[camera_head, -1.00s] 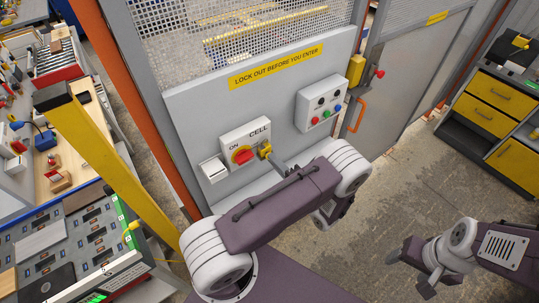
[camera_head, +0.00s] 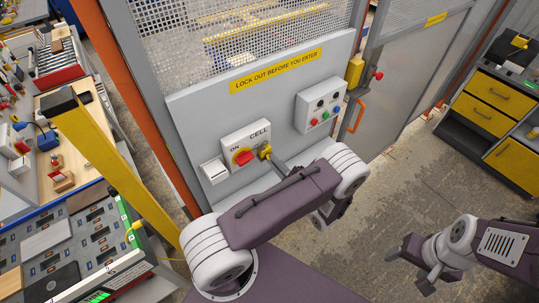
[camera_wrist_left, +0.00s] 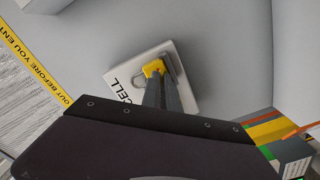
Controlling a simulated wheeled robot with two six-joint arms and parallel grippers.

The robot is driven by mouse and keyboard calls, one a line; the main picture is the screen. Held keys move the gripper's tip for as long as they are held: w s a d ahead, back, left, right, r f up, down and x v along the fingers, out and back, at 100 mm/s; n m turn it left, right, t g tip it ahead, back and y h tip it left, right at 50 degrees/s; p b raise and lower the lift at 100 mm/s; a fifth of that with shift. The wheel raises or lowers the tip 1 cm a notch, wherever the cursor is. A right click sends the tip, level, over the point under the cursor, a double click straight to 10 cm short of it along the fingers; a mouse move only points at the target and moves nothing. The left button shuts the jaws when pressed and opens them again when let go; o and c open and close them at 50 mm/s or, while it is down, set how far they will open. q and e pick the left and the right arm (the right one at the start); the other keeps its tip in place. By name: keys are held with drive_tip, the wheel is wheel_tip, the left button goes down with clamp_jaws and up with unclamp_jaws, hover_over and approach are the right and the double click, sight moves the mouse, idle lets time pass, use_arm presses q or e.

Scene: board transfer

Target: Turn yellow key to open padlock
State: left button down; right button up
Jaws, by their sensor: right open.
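A yellow padlock (camera_head: 264,151) hangs at the right side of the red and yellow switch (camera_head: 242,157) on the white CELL box (camera_head: 247,145). In the left wrist view a yellow piece (camera_wrist_left: 153,67) and a thin grey loop show at my fingertips. I cannot tell padlock from key there, and no separate key shows. My left gripper (camera_head: 273,159) points at the padlock, with its fingertips at or right against it. Its fingers (camera_wrist_left: 158,80) lie close together and hide what is between them. My right gripper (camera_head: 408,266) is open and empty, far from the panel.
A second box with coloured buttons (camera_head: 320,106) is on the panel to the right. A small white box (camera_head: 212,171) sits left of the switch. A yellow post (camera_head: 110,165) and a bench (camera_head: 75,245) stand at the left. The floor (camera_head: 400,185) right of the panel is clear.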

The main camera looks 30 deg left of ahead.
use_arm(q)
drive_tip(key=shift+m+p, duration=0.3)
drive_tip(key=shift+m, duration=1.6)
drive_tip(key=m, duration=0.3)
drive_tip(key=shift+m, duration=0.4)
drive_tip(key=c, duration=1.5)
unclamp_jaws()
drive_tip(key=shift+c, duration=0.2)
